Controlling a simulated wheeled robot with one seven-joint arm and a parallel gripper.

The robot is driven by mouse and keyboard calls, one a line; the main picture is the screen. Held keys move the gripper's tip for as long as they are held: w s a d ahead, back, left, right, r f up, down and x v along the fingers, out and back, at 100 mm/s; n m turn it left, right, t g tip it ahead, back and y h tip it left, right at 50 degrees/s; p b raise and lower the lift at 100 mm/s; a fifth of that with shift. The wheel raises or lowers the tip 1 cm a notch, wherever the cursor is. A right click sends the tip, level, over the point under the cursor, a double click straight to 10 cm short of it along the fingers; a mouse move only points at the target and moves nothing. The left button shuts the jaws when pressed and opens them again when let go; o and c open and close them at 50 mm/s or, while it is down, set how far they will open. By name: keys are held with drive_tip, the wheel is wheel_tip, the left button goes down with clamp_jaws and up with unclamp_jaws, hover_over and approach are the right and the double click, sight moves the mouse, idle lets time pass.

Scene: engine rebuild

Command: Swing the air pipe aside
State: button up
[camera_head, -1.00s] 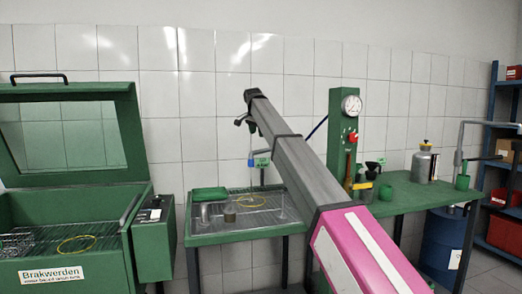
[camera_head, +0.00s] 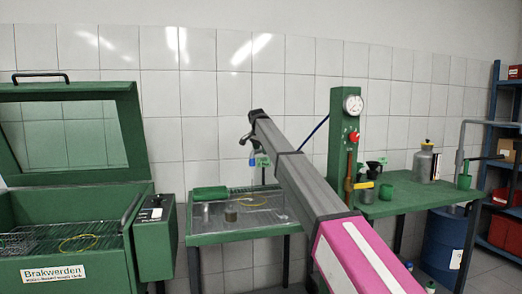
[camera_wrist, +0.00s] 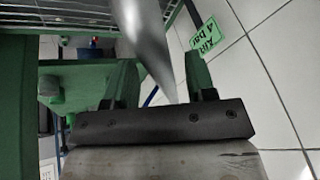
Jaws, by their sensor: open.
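The grey air pipe (camera_wrist: 146,40) shows large and blurred in the wrist view, running down from the top and tapering to a point between the fingers of my gripper (camera_wrist: 160,85). The fingers are open, one on each side of it; I cannot tell whether either touches. A green tag reading "AIR 4 bar" (camera_wrist: 204,37) is right of the pipe. In the head view my gripper (camera_head: 247,140) hangs at the arm's far end, just above a blue part (camera_head: 252,162) and the green tag (camera_head: 263,160). My arm hides most of the pipe there.
A green bench with a wire-mesh top (camera_head: 215,238) is below my gripper, holding a green block (camera_head: 210,193) and small metal cylinders. A green post with a gauge (camera_head: 352,104) stands to the right. An open green washing cabinet (camera_head: 70,215) is at left. A tiled wall is behind.

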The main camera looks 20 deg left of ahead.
clamp_jaws()
drive_tip(key=shift+s+d, duration=0.2)
drive_tip(key=shift+d, duration=0.2)
drive_tip(key=d+n+g+y, duration=0.1)
drive_tip(key=d+n+y, duration=0.2)
drive_tip(key=d+n, duration=0.6)
drive_tip(key=shift+w+d+n+g+y, duration=0.3)
drive_tip(key=shift+w+d+g, duration=0.1)
drive_tip(key=shift+d, duration=4.3)
